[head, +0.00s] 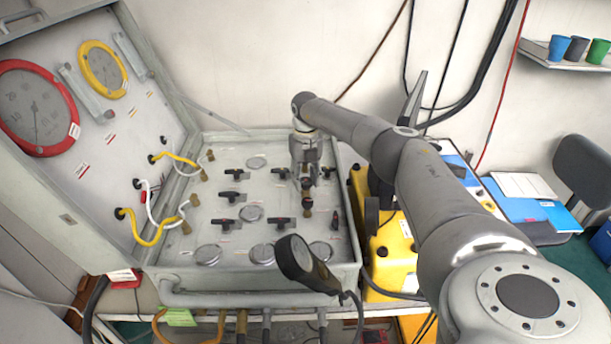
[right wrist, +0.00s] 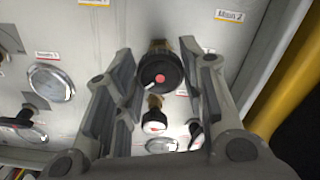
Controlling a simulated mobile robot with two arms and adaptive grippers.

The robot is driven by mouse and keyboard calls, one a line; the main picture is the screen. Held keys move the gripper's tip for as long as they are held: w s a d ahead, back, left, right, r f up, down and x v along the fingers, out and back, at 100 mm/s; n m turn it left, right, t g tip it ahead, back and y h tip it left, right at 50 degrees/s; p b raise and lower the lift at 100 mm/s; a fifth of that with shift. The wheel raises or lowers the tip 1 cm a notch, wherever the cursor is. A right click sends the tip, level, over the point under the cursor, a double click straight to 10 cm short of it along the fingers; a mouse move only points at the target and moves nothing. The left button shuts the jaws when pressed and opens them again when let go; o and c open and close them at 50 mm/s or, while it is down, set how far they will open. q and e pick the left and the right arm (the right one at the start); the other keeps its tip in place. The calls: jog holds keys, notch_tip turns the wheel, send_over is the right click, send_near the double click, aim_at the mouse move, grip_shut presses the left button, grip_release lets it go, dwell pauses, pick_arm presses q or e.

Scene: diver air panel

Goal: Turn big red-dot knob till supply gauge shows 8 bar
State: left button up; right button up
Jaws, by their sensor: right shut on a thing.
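The big black knob with a red dot (right wrist: 160,78) sits on a brass stem on the panel, seen between my right fingers in the right wrist view. My right gripper (right wrist: 165,82) is shut on this knob. In the head view my right gripper (head: 307,181) points down at the right part of the panel (head: 190,240) and hides most of the knob. A big red-rimmed gauge (head: 35,105) and a smaller yellow-rimmed gauge (head: 102,68) are on the open lid. I cannot tell which gauge is the supply gauge or read its value. My left gripper is out of view.
Several black T-handles and round silver-rimmed dials (head: 208,255) surround the right gripper. A smaller knob with a red mark (right wrist: 154,121) is close below the held one. A black oval object (head: 305,264) hangs over the front edge. A yellow case (head: 392,240) stands at the right.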

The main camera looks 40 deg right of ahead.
aim_at(306, 180)
jog(key=m+p, duration=0.1)
jog(key=m, duration=0.3)
jog(key=shift+d+r+m, duration=0.1)
jog(key=shift+r+m, duration=0.05)
jog(key=shift+m, duration=0.15)
jog(key=shift+m+p, duration=0.95)
jog(key=shift+m, duration=1.05)
jog(key=o, duration=1)
notch_tip(306, 180, up, 12)
